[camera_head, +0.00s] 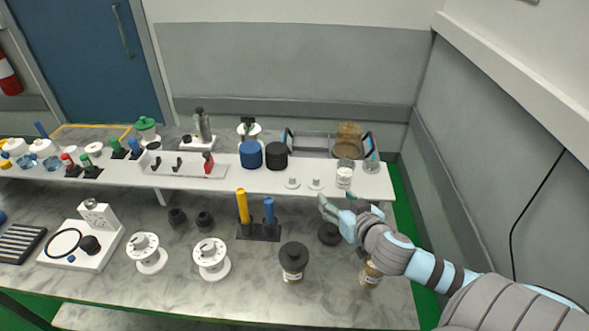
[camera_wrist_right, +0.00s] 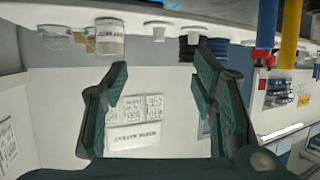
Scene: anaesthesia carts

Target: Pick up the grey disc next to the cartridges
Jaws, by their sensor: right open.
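Two small pale grey discs with raised knobs lie on the white shelf, the left disc (camera_head: 292,183) and the right disc (camera_head: 315,184). They are just right of a ribbed blue cylinder (camera_head: 250,155) and a ribbed black cylinder (camera_head: 276,156), which may be the cartridges. My right gripper (camera_head: 334,204) is open and empty in front of the shelf edge, nearer and right of the discs. In the right wrist view, which looks upside down, the open fingers (camera_wrist_right: 160,85) have nothing between them. The black cylinder (camera_wrist_right: 187,48) shows beyond them. My left gripper is not seen.
A dark round piece (camera_head: 329,234) lies on the marble counter below my right gripper. A white labelled jar (camera_head: 344,176) stands on the shelf near the gripper. A yellow rod (camera_head: 242,206) and a blue rod (camera_head: 269,212) stand upright at left. A black-capped jar (camera_head: 293,259) stands in front.

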